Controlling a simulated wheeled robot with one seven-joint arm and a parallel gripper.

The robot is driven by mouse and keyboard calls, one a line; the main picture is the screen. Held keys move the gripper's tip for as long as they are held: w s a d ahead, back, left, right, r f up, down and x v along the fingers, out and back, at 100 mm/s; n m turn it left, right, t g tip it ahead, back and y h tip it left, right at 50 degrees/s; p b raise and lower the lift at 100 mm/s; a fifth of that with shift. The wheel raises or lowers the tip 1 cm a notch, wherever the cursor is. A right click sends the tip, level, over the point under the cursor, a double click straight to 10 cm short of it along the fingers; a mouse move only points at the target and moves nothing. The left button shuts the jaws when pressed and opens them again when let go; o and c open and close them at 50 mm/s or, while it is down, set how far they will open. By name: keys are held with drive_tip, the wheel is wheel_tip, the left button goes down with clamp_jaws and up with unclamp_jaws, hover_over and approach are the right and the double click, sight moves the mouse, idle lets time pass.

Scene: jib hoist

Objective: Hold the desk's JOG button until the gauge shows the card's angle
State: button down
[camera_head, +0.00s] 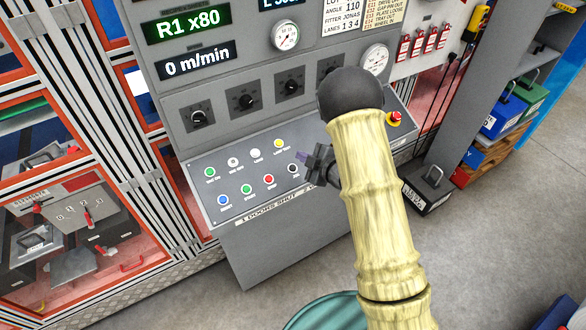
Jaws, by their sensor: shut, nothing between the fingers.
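The sloped desk (235,215) has two rows of coloured buttons. The black button (293,168) is at the right end of its lower row; its label is too small to read surely. My gripper (303,157) is shut and empty, just above and right of that button; I cannot tell whether it touches it. The card (347,9) at the top reads "ANGLE 110", its upper part cut off. One round gauge (285,37) is on the upper panel, another gauge (375,59) is further right. Their needle readings are too small to make out. My arm covers the desk's right part.
Black rotary knobs (247,101) line the panel above the buttons. Displays (187,24) read "R1 x80" and "0 m/min". Grey floor (500,230) is open at right.

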drive_tip(key=b, duration=0.4)
approach(291, 165)
drive_tip(key=shift+w+a+f, duration=0.15)
drive_tip(key=shift+w+a, duration=0.8)
drive_tip(key=shift+w, duration=0.05)
drive_tip(key=shift+w+a+f, duration=0.15)
drive_tip(key=shift+w+a, duration=0.85)
drive_tip(key=shift+w, duration=0.05)
drive_tip(key=shift+b, duration=0.35)
drive_tip(key=shift+w+a+f+b, duration=0.1)
drive_tip(key=shift+f+b, duration=0.25)
drive_tip(key=shift+b, duration=0.05)
drive_tip(key=shift+w+f+b, duration=0.1)
drive_tip(key=shift+f+b, duration=0.35)
idle(4.0)
